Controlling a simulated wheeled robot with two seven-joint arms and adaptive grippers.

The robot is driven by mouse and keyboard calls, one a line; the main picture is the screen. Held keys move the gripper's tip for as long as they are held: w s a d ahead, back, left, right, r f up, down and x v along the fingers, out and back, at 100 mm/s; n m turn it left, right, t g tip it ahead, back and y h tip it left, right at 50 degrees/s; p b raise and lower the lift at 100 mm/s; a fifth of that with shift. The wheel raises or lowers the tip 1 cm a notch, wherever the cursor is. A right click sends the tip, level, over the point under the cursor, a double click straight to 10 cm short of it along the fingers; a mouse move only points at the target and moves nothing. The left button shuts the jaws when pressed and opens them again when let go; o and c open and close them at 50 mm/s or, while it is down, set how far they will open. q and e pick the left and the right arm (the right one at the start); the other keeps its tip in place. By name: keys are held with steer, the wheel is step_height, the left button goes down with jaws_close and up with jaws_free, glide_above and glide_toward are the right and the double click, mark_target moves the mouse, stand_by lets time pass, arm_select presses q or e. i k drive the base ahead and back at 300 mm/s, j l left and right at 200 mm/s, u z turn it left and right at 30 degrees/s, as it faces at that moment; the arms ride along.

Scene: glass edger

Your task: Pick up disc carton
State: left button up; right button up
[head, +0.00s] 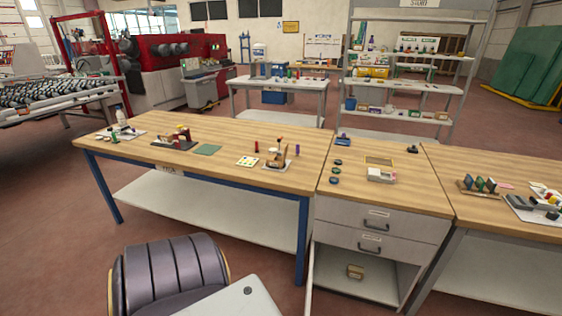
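Neither of my grippers shows in the head view.
Two grey drawers (372,237) are shut above the compartment. A long wooden workbench (225,170) stands left, another bench (480,208) right.

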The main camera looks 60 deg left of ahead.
mark_target(170, 139)
steer(key=k+j+u, duration=0.1)
steer(key=j+u, duration=0.3)
steer(key=j, duration=0.2)
steer(key=j+u, duration=0.4)
steer(key=j, duration=0.25)
steer(key=k+j+u, duration=0.1)
steer(key=j+u, duration=1.4)
